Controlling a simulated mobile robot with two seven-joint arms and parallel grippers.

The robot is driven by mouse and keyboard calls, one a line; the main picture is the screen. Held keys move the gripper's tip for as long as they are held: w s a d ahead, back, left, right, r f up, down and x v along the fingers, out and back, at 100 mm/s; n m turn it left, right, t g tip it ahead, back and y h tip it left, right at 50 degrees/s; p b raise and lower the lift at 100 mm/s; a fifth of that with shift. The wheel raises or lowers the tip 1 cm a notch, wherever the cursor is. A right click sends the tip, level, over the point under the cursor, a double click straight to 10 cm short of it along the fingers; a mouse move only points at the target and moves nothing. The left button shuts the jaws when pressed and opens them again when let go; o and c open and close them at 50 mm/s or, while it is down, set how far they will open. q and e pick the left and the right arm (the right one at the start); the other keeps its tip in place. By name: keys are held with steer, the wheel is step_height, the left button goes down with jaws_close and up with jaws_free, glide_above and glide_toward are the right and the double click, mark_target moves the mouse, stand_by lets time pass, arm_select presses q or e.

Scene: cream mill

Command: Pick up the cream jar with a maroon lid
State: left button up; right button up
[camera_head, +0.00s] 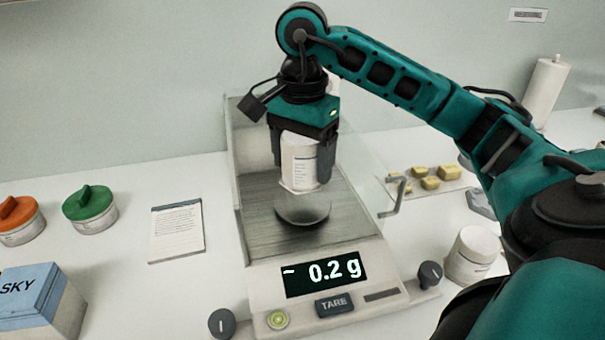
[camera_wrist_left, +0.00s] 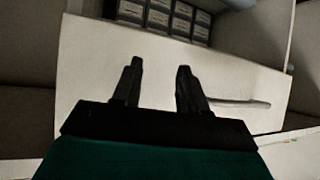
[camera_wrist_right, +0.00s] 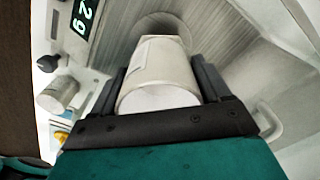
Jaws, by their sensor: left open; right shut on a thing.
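My right gripper (camera_head: 301,172) is shut on a white labelled container (camera_head: 299,158), upright just above the round dark pan (camera_head: 303,209) of the scale. In the right wrist view the container (camera_wrist_right: 158,75) sits between the two fingers, its plain white end toward the camera. My left gripper (camera_wrist_left: 160,72) is open and empty in the left wrist view, in front of a pale surface. I see no maroon lid. An orange-lidded jar (camera_head: 20,220) and a green-lidded jar (camera_head: 90,209) stand at the left of the counter.
The scale (camera_head: 330,270) reads -0.2 g and has clear side panels. A white jar (camera_head: 473,254) stands right of it. A notepad (camera_head: 176,230) and a blue-topped box (camera_head: 38,300) are left. Yellowish blocks (camera_head: 424,180) and a paper roll (camera_head: 545,92) are right.

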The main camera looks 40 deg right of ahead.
step_height(320, 180, up, 4)
steer(key=shift+r+p, duration=0.25)
steer(key=shift+p, duration=0.55)
step_height(320, 180, up, 10)
steer(key=shift+a+r, duration=0.1)
